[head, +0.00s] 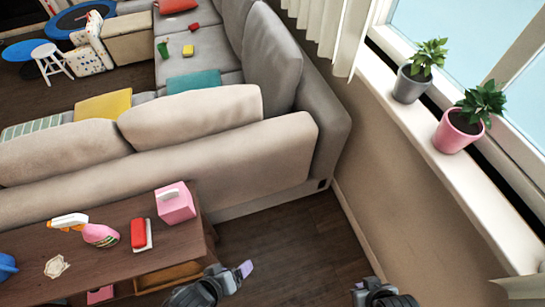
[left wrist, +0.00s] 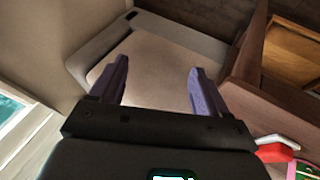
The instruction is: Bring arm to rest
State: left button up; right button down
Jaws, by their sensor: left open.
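My left gripper (head: 238,274) is at the bottom middle of the head view, beside the right end of a wooden console table. One purple finger shows there. In the left wrist view its two purple fingers (left wrist: 158,82) stand wide apart with nothing between them. A beige padded surface, which looks like the sofa, lies beyond them. Part of my right arm's dark end (head: 384,294) shows at the bottom edge of the head view, right of the left gripper. Its fingers are mostly cut off, so its opening cannot be judged.
The console table (head: 120,222) holds a pink-and-white spray bottle (head: 98,233), a red item (head: 138,232) on a white base and a pink box (head: 175,203). A grey sofa (head: 220,158) stands behind it. Potted plants (head: 458,130) line the windowsill at right. Floor (head: 285,245) between table and wall is clear.

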pick_arm(q)
jog(key=s+a+r+m+g+y, duration=0.3)
jog(key=a+m, duration=0.3)
jog(key=a, duration=0.4)
notch_tip(320, 180, up, 37)
jog(key=p, duration=3.7)
jog(key=shift+a, duration=0.1)
